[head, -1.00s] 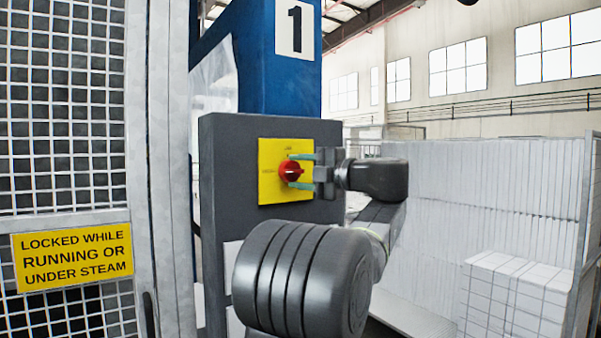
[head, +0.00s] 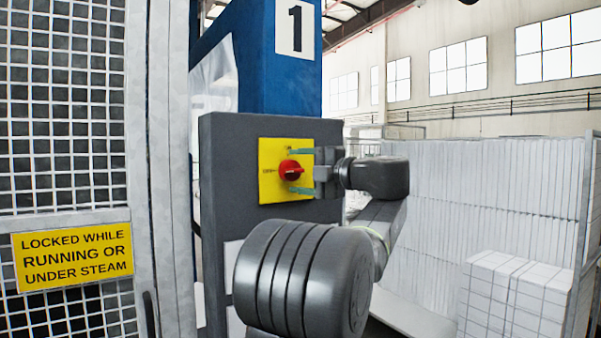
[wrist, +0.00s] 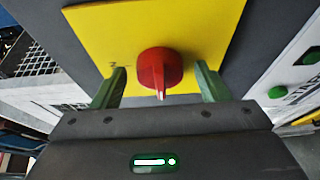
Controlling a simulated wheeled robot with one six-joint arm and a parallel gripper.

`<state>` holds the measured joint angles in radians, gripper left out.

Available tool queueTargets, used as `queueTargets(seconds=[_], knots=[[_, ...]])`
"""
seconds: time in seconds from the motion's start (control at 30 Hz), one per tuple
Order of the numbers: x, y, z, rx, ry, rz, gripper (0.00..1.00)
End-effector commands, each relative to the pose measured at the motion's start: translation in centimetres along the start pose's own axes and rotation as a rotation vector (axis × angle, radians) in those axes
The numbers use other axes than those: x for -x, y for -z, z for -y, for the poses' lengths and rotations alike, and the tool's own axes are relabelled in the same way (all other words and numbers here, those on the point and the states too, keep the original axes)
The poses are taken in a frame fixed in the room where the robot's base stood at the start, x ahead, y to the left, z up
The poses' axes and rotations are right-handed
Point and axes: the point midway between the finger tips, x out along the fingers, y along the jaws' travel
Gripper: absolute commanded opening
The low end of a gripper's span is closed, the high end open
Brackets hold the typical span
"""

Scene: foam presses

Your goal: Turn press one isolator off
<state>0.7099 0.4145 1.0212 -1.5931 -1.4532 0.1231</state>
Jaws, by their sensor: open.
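The isolator is a red rotary knob (head: 290,169) on a yellow plate (head: 270,190), set on a dark grey panel of press one. It also shows in the wrist view (wrist: 158,70), its raised grip running up and down there, which is level in the head view. A small marking, seemingly OFF, is left of the knob in the head view. My gripper (head: 301,171) comes from the right and is open. Its green fingers are above and below the knob in the head view, and either side of it in the wrist view (wrist: 160,84), with visible gaps.
A blue column (head: 257,70) with a "1" sign rises behind the panel (head: 225,180). A mesh guard (head: 65,150) with a yellow warning sign (head: 73,254) stands at left. Green buttons (wrist: 311,57) show at the wrist view's right. White stacked blocks (head: 515,295) are at right.

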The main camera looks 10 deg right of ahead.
Motion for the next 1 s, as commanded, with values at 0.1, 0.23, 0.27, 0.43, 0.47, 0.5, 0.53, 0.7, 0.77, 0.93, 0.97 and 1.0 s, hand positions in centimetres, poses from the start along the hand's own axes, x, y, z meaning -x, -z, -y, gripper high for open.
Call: queueTargets(seconds=[0.1,0.23,0.27,0.43,0.47,0.5,0.53,0.7,0.77,0.93,0.97,1.0], knots=[[0.9,-0.1,0.1,0.001,-0.001,0.004,0.68],[3.1,-0.1,0.2,0.001,-0.001,0.006,0.68],[3.7,-0.1,0.2,0.002,-0.001,0.005,0.68],[7.7,-0.1,0.2,0.001,0.0,0.007,0.68],[8.3,-0.1,0.2,0.001,0.001,0.005,0.68],[9.2,-0.1,0.2,0.001,0.0,0.006,0.68],[9.7,-0.1,0.2,0.001,0.0,0.004,0.68],[12.4,-0.1,0.1,0.0,0.0,0.003,0.68],[13.0,-0.1,0.1,0.0,0.0,0.002,0.68],[13.7,0.0,0.1,0.0,0.0,0.0,0.68],[13.8,0.0,0.0,0.0,0.0,0.0,0.68],[13.8,0.0,0.0,0.0,0.0,-0.001,0.68]])
